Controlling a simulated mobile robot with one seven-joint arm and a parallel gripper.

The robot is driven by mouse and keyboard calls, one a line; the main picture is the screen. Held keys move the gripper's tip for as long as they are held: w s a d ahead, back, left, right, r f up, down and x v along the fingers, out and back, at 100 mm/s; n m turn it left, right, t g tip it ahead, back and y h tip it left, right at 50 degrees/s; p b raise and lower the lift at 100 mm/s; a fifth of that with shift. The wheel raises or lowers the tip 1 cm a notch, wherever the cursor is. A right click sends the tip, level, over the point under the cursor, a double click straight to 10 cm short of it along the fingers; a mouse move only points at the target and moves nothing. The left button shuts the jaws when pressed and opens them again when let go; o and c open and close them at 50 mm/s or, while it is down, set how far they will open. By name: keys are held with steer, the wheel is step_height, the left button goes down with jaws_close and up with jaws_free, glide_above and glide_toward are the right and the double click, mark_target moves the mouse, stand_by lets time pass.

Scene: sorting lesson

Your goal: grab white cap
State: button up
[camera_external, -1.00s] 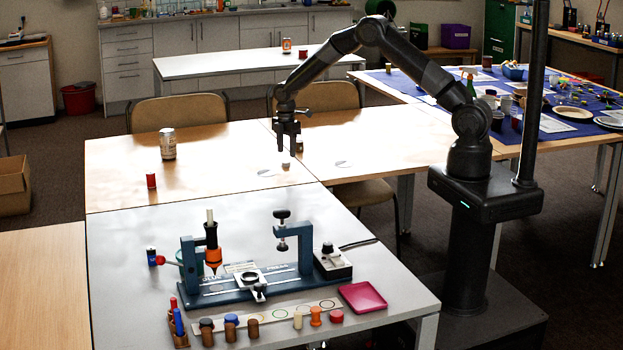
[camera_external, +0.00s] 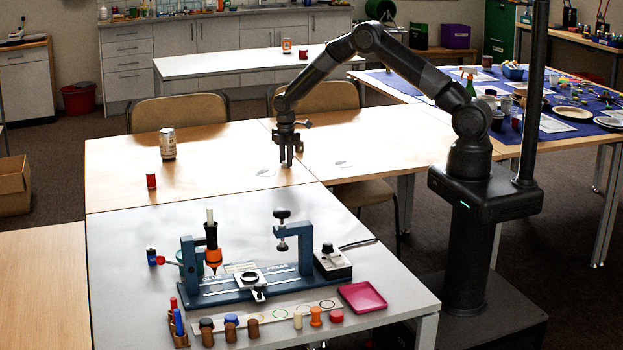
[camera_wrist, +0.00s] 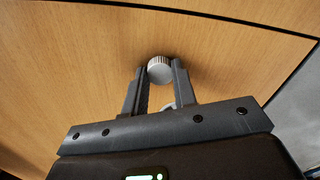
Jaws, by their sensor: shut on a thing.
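The white cap (camera_wrist: 159,69) is a small round, ridged cap between my two fingertips in the wrist view. My gripper (camera_wrist: 159,80) is shut on it, with one finger on each side. In the external view, my gripper (camera_external: 289,163) points down at the wooden table (camera_external: 225,150), near its front edge. The cap is mostly hidden by the fingers there. I cannot tell whether the cap touches the table top.
A can (camera_external: 168,143) and a red cap (camera_external: 151,181) stand on the table to the left. A blue press (camera_external: 215,290), a pink tray (camera_external: 362,297) and several corks and caps are on the grey table in front. The wood around my gripper is mostly clear.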

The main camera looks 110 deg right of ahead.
steer(key=shift+c, duration=0.8)
